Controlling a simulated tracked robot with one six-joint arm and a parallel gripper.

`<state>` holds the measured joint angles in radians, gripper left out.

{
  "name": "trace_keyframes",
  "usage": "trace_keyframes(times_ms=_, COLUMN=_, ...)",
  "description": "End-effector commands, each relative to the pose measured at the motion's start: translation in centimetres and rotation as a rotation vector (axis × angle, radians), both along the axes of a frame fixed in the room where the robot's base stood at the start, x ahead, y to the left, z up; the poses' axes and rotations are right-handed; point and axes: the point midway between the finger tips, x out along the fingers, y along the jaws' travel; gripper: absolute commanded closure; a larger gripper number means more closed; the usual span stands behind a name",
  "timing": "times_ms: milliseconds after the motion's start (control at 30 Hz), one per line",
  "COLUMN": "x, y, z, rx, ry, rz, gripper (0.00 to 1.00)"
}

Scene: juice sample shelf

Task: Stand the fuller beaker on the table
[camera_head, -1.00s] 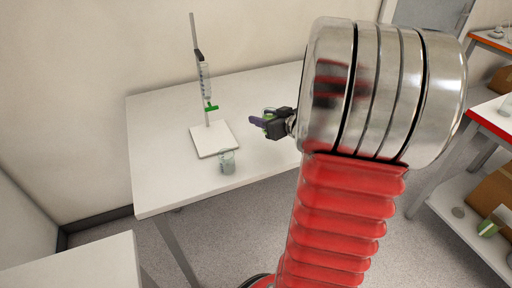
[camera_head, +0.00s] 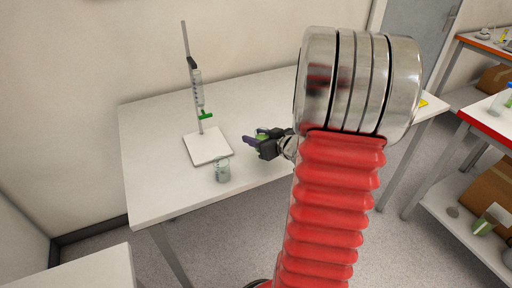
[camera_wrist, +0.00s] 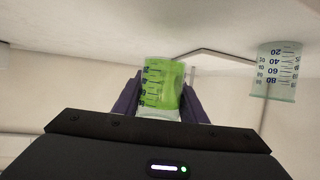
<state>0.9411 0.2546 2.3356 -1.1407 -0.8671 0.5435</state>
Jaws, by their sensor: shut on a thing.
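My gripper (camera_head: 263,143) is shut on a beaker of green liquid (camera_wrist: 163,84), with a purple finger on each side of it in the wrist view. In the head view only a little of this beaker shows behind the fingers, over the table (camera_head: 150,185). I cannot tell whether its base touches the tabletop. A second beaker (camera_head: 222,171), with pale grey-green contents, stands on the table to the left of my gripper, near the front edge. It also shows at the right of the wrist view (camera_wrist: 277,70), where the picture is upside down.
A stand with a white base plate (camera_head: 208,147) and an upright rod holds a graduated tube (camera_head: 197,88) with a green tap (camera_head: 206,116), left of my gripper. The table behind my gripper looks clear.

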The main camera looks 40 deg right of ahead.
Motion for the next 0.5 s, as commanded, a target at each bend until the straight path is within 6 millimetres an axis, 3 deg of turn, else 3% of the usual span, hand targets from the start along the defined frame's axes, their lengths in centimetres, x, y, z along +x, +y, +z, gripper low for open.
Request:
trace_keyframes(times_ms=367, x=0.1, y=0.1, z=-0.3, rx=0.000, ry=-0.001, rz=0.002, gripper=0.87)
trace_keyframes(times_ms=500, x=0.1, y=0.2, z=-1.4, rx=0.003, ry=0.000, rz=0.002, gripper=0.87)
